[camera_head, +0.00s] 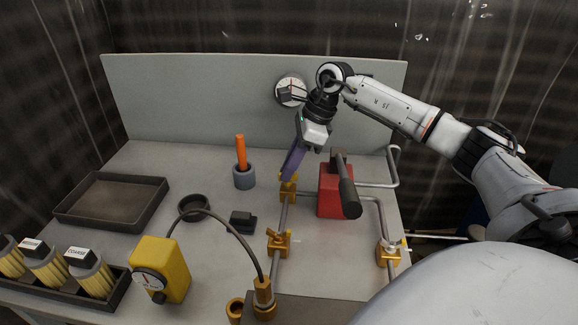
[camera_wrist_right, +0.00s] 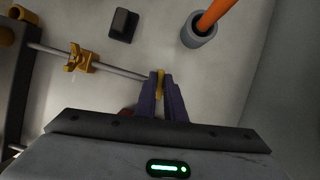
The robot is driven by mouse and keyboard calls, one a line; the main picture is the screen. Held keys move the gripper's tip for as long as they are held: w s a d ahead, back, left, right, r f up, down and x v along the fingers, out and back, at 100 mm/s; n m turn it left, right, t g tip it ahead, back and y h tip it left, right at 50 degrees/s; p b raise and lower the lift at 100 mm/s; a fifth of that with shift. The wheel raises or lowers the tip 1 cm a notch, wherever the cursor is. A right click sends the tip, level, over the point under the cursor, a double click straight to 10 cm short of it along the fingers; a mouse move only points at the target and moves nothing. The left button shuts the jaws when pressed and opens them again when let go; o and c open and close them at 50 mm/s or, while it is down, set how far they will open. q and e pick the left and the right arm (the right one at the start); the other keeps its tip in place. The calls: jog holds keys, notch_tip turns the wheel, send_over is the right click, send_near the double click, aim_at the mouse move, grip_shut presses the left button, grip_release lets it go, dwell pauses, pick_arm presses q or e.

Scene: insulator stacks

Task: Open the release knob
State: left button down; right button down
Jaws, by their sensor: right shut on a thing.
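The knob I take for the release knob (camera_wrist_right: 160,80) is a small brass-yellow piece on the far brass fitting (camera_head: 288,192) of the grey pipe. My right gripper (camera_head: 290,170) reaches down to it from above, tilted. In the right wrist view its purple fingers (camera_wrist_right: 161,92) are closed on either side of the yellow knob. The fingers hide much of the knob, so how far it is turned cannot be told. My left gripper is not in view.
A red block (camera_head: 328,203) with a dark lever (camera_head: 346,187) stands just right of the fitting. A winged brass valve (camera_head: 278,240) is nearer on the pipe. A grey cup (camera_head: 244,180) with an orange stick (camera_head: 240,151) stands left. A yellow gauge box (camera_head: 171,258) is front left.

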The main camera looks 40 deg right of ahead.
jog(key=n+g+y, duration=0.1)
jog(key=n, duration=0.2)
jog(key=shift+w+r+n, duration=0.1)
jog(key=shift+n, duration=0.2)
jog(key=n+g, duration=0.1)
jog(key=n, duration=0.2)
jog(key=shift+n+g, duration=0.3)
jog(key=n+g, duration=0.1)
jog(key=n, duration=0.2)
jog(key=shift+w+n, duration=0.1)
jog(key=shift+n, duration=0.2)
jog(key=n+g+b, duration=0.1)
jog(key=n, duration=0.3)
jog(key=shift+g, duration=0.4)
jog(key=shift+n+h, duration=0.3)
jog(key=c, duration=1.8)
grip_release()
jog(key=shift+c, duration=0.2)
